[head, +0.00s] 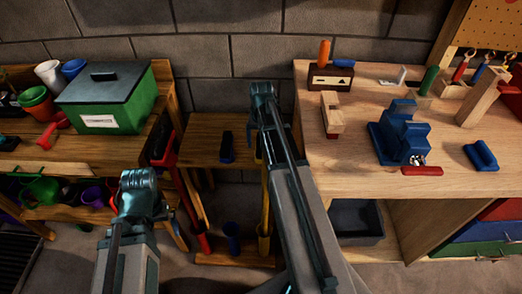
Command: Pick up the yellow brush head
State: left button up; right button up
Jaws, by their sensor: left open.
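A narrow strip of yellow, which looks like the yellow brush head (258,150), shows at the right side of the small wooden rack (193,158). My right arm hides most of it. A yellow handle (264,195) runs down below it. My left gripper (138,182) is at the lower left, in front of the left shelf, apart from the yellow head and open with nothing seen in it. My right gripper (263,92) is above and in front of the rack, near the yellow strip in the picture; its jaws are not clear.
A blue brush head (227,147) and a red one (160,140) are also at the rack. A green box (118,103) stands on the left shelf. Grey floor lies below.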

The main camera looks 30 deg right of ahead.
jog(key=f+b, duration=0.5)
jog(key=shift+w+d+f, duration=0.15)
jog(key=shift+w, duration=0.05)
jog(key=c, duration=1.4)
